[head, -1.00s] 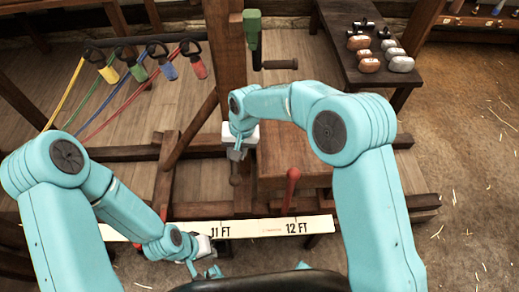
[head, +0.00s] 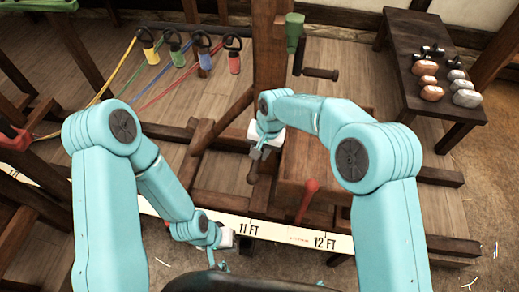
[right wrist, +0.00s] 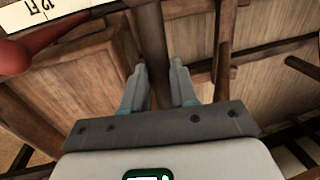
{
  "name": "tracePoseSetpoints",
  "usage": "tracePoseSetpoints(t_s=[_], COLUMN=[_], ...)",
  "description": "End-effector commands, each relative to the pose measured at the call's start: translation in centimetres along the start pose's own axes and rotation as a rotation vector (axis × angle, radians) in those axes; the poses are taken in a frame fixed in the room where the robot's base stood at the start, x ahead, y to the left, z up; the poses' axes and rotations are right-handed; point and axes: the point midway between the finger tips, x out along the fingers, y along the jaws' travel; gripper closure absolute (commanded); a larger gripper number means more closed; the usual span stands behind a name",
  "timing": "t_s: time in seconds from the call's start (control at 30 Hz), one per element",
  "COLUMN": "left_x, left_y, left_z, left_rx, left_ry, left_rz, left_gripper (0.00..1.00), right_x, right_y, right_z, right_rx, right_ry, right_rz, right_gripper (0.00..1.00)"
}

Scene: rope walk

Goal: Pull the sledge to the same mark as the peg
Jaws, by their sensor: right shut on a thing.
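The sledge (head: 270,70) is a wooden frame with a tall post, standing behind the white measuring strip (head: 282,234). A green bracket (head: 295,30) with a crank is on its post. My right gripper (head: 258,155) is shut on a dark wooden handle (right wrist: 152,45) low at the post; the right wrist view shows the handle between the fingers. The red peg (head: 308,195) stands at the strip, between the 11 FT and 12 FT labels in the picture, nearer 12. It also shows in the right wrist view (right wrist: 20,52). My left gripper (head: 213,240) is low by the strip, left of 11 FT; its fingers are unclear.
Yellow, green, blue and red strands run left from black hooks with coloured bodies (head: 190,60) behind. Wooden beams cross the floor around the sledge. Bare floor lies at the right edge.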

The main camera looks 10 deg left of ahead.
Motion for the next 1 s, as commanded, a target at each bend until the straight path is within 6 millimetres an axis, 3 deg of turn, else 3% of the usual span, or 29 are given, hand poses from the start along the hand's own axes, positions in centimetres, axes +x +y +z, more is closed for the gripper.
tracePoseSetpoints(t_s=[0.03, 0.1, 0.47, 0.57, 1.0], left_x=[0.0, 0.0, -0.1, -0.2, -1.1], left_y=[0.0, 0.0, 0.0, 0.1, 0.4], left_z=[0.0, 0.0, 0.0, 0.0, 0.0], left_rx=[0.000, 0.000, 0.000, 0.000, 0.000], left_ry=[0.000, 0.000, 0.000, 0.000, 0.000], left_rz=[0.000, 0.000, 0.000, 0.000, 0.000], left_gripper=[1.00, 1.00, 1.00, 1.00, 1.00], right_x=[-0.2, -0.2, -0.6, -2.1, -13.3], right_y=[-0.1, -0.1, -0.1, -0.2, -0.2], right_z=[-0.3, -0.3, -0.1, -0.2, -0.2], right_rx=[0.000, 0.000, 0.000, 0.000, 0.000], right_ry=[0.011, 0.009, 0.004, 0.007, 0.010], right_rz=[-0.005, -0.005, -0.001, -0.003, -0.004], right_gripper=[0.66, 0.48, 0.48, 0.48, 0.48])
